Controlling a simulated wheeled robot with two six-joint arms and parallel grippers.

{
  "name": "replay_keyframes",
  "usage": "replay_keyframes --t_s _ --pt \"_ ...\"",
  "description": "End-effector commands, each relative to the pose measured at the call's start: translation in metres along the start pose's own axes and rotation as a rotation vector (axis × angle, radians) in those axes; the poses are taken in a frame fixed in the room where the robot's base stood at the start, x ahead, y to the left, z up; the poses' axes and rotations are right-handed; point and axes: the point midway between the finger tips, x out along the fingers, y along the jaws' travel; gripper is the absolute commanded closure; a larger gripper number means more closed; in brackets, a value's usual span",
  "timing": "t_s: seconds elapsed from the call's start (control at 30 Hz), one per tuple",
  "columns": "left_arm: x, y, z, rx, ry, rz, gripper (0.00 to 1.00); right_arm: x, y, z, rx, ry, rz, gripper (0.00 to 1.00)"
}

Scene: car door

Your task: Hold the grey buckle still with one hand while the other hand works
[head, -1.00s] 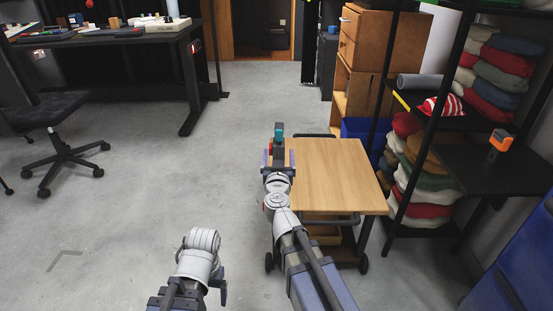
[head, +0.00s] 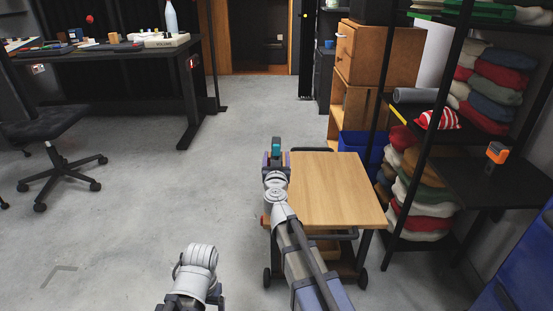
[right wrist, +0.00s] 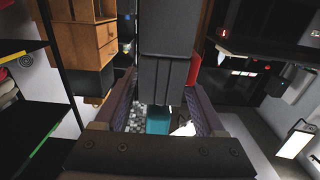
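My right gripper (head: 276,160) is raised in front of the wooden-topped cart's left edge. In the right wrist view its two fingers (right wrist: 160,108) flank a dark grey blocky thing (right wrist: 168,62) with a teal part (right wrist: 158,121) below it. The fingers appear shut on this thing. It also shows upright above the gripper in the head view (head: 276,144). A red part (right wrist: 193,70) shows beside it in the wrist view. I cannot tell whether this is the grey buckle, and no other buckle is recognisable. My left arm shows at the bottom, but its gripper is hidden.
The cart (head: 335,190) has a bare wooden top. A black shelf (head: 480,180) with folded cloths stands right, by a blue bin (head: 362,146). A desk (head: 100,52) and a black chair (head: 50,130) stand left. The floor between is clear.

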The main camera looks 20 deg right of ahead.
Motion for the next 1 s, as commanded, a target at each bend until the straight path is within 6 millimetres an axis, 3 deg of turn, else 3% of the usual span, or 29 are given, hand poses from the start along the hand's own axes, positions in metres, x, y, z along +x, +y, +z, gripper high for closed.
replay_keyframes --t_s 0.07,0.6,0.83,1.0 --pt "0.0000 0.0000 0.0000 0.000 0.000 0.000 0.13 -0.0001 0.0000 0.0000 0.000 0.000 0.000 0.39" --pt "0.0000 0.0000 0.0000 0.000 0.000 0.000 0.13 -0.0001 -0.0001 0.0000 0.000 0.000 0.000 0.99" --pt "0.0000 0.0000 0.0000 0.000 0.000 0.000 0.13 -0.0001 -0.0001 0.0000 0.000 0.000 0.000 1.00" --pt "0.0000 0.0000 0.0000 0.000 0.000 0.000 0.32 -0.0001 -0.0001 0.0000 0.000 0.000 0.000 1.00"
